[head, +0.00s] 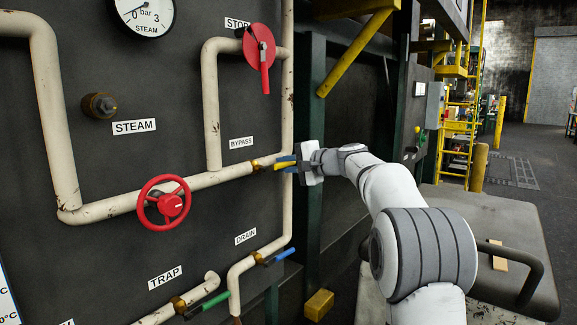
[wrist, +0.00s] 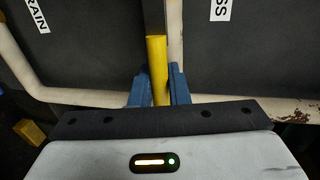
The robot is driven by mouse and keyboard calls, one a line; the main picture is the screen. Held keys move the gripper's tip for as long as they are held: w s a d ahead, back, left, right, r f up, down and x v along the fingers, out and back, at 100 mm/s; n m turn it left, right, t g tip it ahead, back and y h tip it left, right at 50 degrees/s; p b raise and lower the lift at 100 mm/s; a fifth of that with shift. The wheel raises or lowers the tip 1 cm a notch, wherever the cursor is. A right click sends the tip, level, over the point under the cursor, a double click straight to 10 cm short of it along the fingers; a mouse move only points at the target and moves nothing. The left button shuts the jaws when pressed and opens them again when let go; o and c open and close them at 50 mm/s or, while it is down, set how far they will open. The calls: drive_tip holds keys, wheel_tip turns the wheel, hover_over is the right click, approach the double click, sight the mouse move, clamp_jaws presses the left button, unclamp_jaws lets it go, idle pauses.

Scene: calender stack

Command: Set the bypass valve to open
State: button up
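The bypass valve is a brass body (head: 257,165) on the cream pipe below the BYPASS label (head: 241,143). Its yellow lever (wrist: 157,62) points right from the valve and lies about parallel to the pipe behind it. My gripper (head: 286,164) is at the lever's outer end, with one blue finger on each side. In the wrist view my gripper (wrist: 159,88) has its fingers close against the lever, which runs between them. The lever's end is hidden between the fingers.
Nearby are a red STOP lever (head: 264,65), a red handwheel (head: 164,203), a blue DRAIN lever (head: 281,256) and a green TRAP lever (head: 214,301). A vertical pipe (head: 288,100) runs just behind my gripper. A yellow block (head: 319,304) sits low beside the panel.

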drive_tip(key=o, duration=0.4)
drive_tip(key=shift+s, duration=0.1)
drive_tip(key=v, duration=0.7)
drive_tip(key=shift+s+d+r, duration=0.15)
drive_tip(key=shift+s+d, duration=0.05)
drive_tip(key=shift+d, duration=0.05)
drive_tip(key=s+a+f+n+g+h+p, duration=0.1)
drive_tip(key=s+f+n+g+h+p, duration=0.4)
drive_tip(key=s, duration=0.9)
drive_tip(key=s+a+f+g+h+p, duration=0.1)
drive_tip(key=s+a+g+h+p, duration=0.1)
drive_tip(key=s+p, duration=0.85)
drive_tip(key=s+d+f+n+h, duration=0.1)
drive_tip(key=s, duration=0.4)
drive_tip(key=s+d+f+n+g+h+p, duration=0.1)
drive_tip(key=s+d+f+h, duration=0.1)
drive_tip(key=s, duration=0.4)
drive_tip(key=s+d+f+n+h+p, duration=0.1)
drive_tip(key=s+d+f, duration=0.1)
drive_tip(key=s, duration=0.4)
drive_tip(key=shift+s+d+n, duration=0.1)
drive_tip(key=shift+s+n, duration=0.15)
drive_tip(key=shift+n, duration=0.15)
